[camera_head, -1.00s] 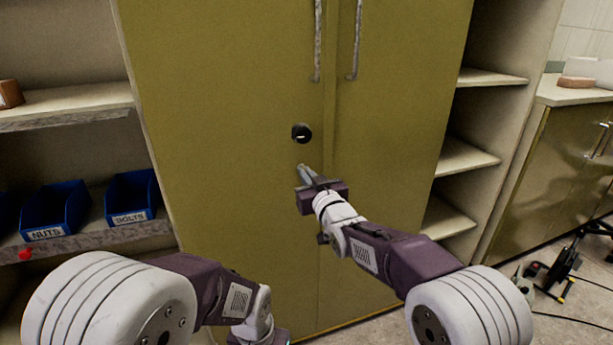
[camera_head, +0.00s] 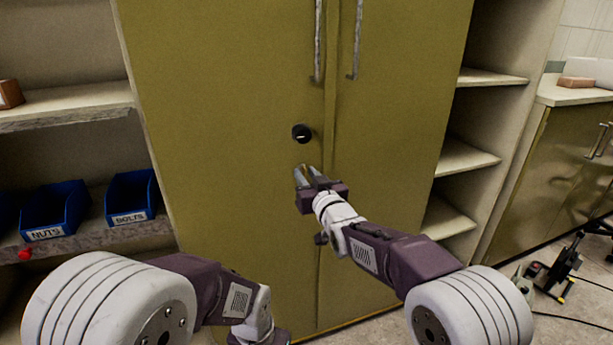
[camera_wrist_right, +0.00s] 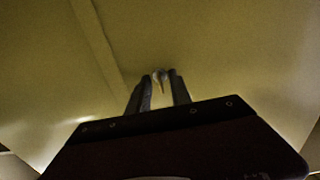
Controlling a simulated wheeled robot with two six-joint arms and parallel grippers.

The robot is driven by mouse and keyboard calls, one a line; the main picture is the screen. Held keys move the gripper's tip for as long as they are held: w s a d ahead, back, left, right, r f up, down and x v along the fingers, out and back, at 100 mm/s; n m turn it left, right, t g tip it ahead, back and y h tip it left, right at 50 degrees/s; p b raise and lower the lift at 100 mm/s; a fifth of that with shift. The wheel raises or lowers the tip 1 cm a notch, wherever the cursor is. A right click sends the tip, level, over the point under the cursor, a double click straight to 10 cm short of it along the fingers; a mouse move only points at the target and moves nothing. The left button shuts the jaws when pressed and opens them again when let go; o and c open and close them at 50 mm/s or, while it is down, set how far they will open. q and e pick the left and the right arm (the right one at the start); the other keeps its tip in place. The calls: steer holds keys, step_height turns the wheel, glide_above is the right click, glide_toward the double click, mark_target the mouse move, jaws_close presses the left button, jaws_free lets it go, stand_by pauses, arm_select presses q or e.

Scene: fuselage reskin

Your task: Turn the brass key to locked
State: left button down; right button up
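A round black lock (camera_head: 301,133) with a small pale mark on its face sits on the left olive door (camera_head: 230,120) of the tall cabinet. I cannot make out a brass key in the head view. My right gripper (camera_head: 308,170) is just below the lock in the picture, apart from it, with a gap between its fingers. In the right wrist view a small pale thing (camera_wrist_right: 160,77) shows between the fingertips; I cannot tell whether it is the key, or whether they touch it. Only the edge of my left gripper (camera_head: 260,338) shows at the bottom; its fingers are hidden.
Two long vertical handles (camera_head: 318,45) are above the lock, beside the door seam. Blue bins (camera_head: 55,212) marked NUTS and BOLTS stand on the left shelf. Open shelves (camera_head: 465,158) and a low counter (camera_head: 575,93) are on the right. Equipment (camera_head: 560,270) lies on the floor.

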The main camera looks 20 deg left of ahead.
steer(key=shift+s, duration=0.1)
steer(key=v, duration=0.9)
steer(key=shift+d, duration=0.15)
